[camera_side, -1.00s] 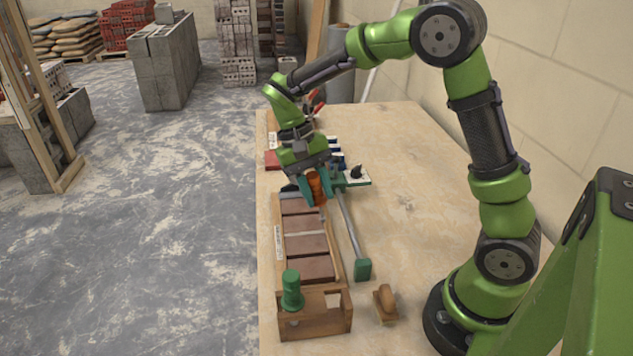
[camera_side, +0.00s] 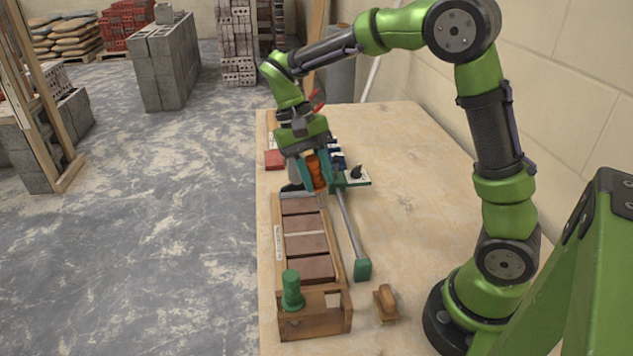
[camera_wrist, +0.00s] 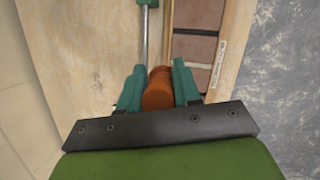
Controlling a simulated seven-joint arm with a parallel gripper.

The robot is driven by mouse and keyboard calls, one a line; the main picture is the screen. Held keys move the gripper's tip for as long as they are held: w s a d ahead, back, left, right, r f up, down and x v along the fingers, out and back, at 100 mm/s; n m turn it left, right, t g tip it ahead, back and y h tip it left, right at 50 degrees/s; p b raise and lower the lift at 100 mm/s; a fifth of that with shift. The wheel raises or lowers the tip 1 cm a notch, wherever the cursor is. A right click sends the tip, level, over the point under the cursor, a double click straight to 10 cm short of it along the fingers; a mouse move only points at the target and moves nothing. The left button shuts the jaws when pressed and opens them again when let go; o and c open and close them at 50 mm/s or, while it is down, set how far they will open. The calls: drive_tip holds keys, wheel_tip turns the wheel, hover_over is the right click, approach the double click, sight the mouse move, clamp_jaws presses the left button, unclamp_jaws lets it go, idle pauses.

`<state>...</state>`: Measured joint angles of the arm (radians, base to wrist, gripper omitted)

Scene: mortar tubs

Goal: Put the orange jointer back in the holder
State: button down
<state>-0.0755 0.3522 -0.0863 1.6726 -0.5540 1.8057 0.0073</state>
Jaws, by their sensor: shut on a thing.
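My gripper (camera_side: 315,172) is shut on the orange jointer (camera_side: 316,170) and holds it above the far end of the brick tray. In the wrist view the jointer's round orange handle (camera_wrist: 159,90) sits between the two teal fingers; its lower part is hidden. A wooden holder (camera_side: 315,316) stands at the near end of the table. A green-handled tool (camera_side: 291,290) stands upright in its left part. The holder is well apart from my gripper, nearer the camera.
A tray of bricks (camera_side: 304,245) lies between my gripper and the holder. A long metal tool with green ends (camera_side: 349,227) lies along its right side. A small wooden-handled tool (camera_side: 386,304) is right of the holder. The table's right side is clear.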

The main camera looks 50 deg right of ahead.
drive_tip(key=s+a+r+n, duration=0.3)
drive_tip(key=s+a+r, duration=0.15)
drive_tip(key=a, duration=0.45)
drive_tip(key=s+a+f+n, duration=0.1)
drive_tip(key=s+a+f, duration=0.1)
drive_tip(key=s, duration=0.3)
drive_tip(key=s+a+f+n, duration=0.2)
drive_tip(key=s+f, duration=0.1)
drive_tip(key=s, duration=0.2)
drive_tip(key=shift+a, duration=0.25)
drive_tip(key=shift+f, duration=0.1)
drive_tip(key=shift+f, duration=1.7)
drive_tip(key=shift+f, duration=1.2)
drive_tip(key=shift+f, duration=0.1)
drive_tip(key=shift+f, duration=0.7)
